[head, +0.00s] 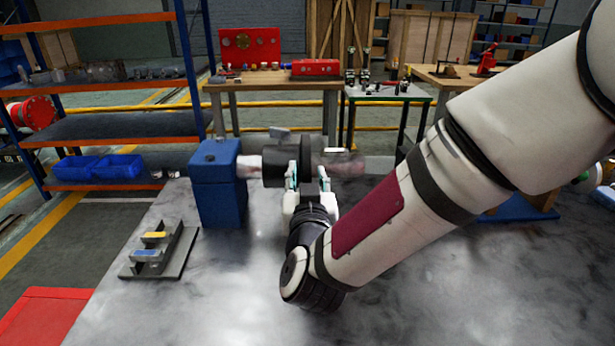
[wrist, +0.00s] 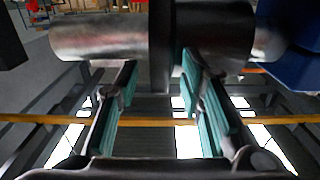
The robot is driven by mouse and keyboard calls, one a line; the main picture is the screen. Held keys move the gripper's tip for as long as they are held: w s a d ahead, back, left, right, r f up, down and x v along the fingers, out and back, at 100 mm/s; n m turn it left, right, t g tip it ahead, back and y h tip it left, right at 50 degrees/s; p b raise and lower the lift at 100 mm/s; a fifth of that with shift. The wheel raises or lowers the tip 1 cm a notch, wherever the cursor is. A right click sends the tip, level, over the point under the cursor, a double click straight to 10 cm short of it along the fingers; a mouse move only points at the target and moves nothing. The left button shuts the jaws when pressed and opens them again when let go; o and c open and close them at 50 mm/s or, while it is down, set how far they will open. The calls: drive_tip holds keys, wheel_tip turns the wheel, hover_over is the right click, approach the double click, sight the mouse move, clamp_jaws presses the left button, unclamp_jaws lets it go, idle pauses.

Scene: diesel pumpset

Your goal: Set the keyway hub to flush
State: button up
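The keyway hub (head: 280,166) is a dark sleeve with a wider flange, on a horizontal metal shaft (head: 345,163) that comes out of a blue block (head: 217,185). The wrist view shows the hub's dark flange (wrist: 161,45), with bare shaft (wrist: 95,38) on its left and the blue block (wrist: 292,40) at the right edge. My gripper (head: 306,178) is under the hub, its teal-padded fingers pointing up. In the wrist view the fingers (wrist: 160,68) are apart, one on each side of the flange, with gaps visible. Whether they touch the sleeve or shaft is unclear.
A grey stepped holder (head: 165,262) with small yellow and blue pieces stands on the grey table at left. A small grey piece (head: 280,132) shows above the hub. My arm covers the right side. The table's front middle is clear. Shelves and workbenches stand behind.

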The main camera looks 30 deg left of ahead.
drive_tip(key=shift+w+a, duration=0.1)
drive_tip(key=shift+w, duration=0.1)
clamp_jaws()
drive_tip(key=w+d+b, duration=0.3)
drive_tip(key=w+d, duration=0.3)
drive_tip(key=d, duration=0.4)
drive_tip(key=shift+w+d, duration=0.2)
unclamp_jaws()
drive_tip(key=shift+d, duration=0.1)
drive_tip(key=shift+r, duration=0.1)
